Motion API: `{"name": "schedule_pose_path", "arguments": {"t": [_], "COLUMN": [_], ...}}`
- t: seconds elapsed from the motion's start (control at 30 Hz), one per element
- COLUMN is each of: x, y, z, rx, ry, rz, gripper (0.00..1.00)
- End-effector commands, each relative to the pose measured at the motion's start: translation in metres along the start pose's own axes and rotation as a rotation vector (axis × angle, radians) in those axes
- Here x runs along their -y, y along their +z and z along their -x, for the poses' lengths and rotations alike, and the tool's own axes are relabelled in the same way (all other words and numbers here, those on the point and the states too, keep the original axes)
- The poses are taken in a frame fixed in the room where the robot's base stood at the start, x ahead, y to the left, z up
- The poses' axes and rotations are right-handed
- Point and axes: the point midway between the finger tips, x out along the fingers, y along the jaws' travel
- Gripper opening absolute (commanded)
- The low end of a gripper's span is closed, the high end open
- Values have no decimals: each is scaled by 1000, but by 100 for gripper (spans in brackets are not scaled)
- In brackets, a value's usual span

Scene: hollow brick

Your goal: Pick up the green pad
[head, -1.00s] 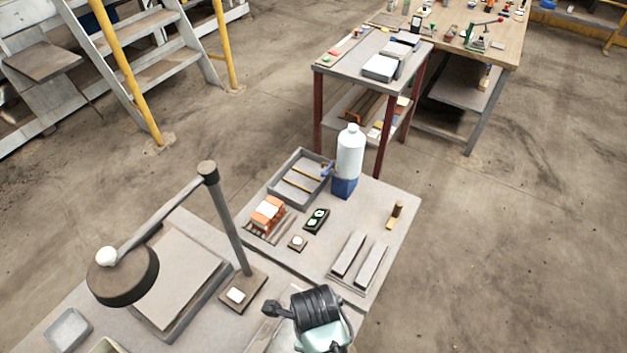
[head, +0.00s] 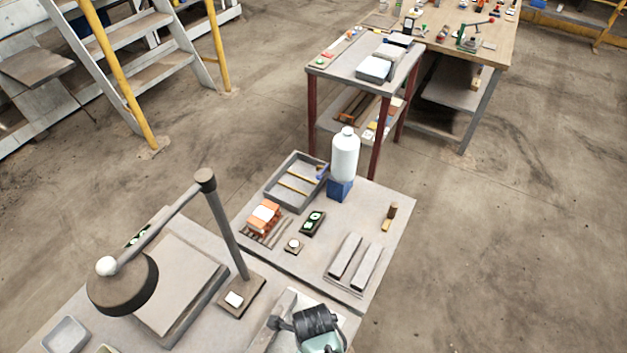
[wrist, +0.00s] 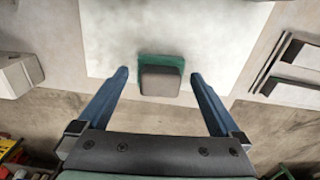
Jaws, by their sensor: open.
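The green pad (wrist: 160,60) shows in the wrist view as a dark green edge around a grey rounded block (wrist: 160,82). It lies on a white sheet (wrist: 105,40). My gripper (wrist: 159,76) is open, with one blue finger on each side of the pad and a gap on both sides. The fingers look empty, and I cannot tell their height above the sheet. In the head view my arm's end covers this spot, and I cannot make out the pad there.
A press-like stand with a round dark disc (head: 122,284) rises to the left. Two grey bars (head: 354,261) lie on the adjoining table. A white bottle (head: 345,157), a grey tray (head: 283,198) and orange bricks (head: 263,216) stand farther back. Open floor lies to the right.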

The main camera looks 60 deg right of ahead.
Motion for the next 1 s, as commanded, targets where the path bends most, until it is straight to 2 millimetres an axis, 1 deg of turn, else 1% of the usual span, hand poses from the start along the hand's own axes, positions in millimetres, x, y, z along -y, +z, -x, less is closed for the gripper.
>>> {"name": "schedule_pose_path", "arguments": {"t": [0.07, 0.2, 0.27, 0.3, 0.47, 0.5, 0.53, 0.83, 1.0], "x": [0, 0, 0, 0, 0, 0, 0, 0, 1], "y": [0, 0, 0, 0, 0, 0, 0, 0, 1], "z": [0, 0, 0, 0, 0, 0, 0, 3, 16], "rx": [0, 0, 0, 0, 0, 0, 1, 1, 3], "ry": [0, 0, 0, 0, 0, 0, 0, -1, -2], "rz": [0, 0, 0, 0, 0, 0, 0, 0, 0], "gripper": [100, 75, 64, 57, 28, 21, 20, 19, 19]}}
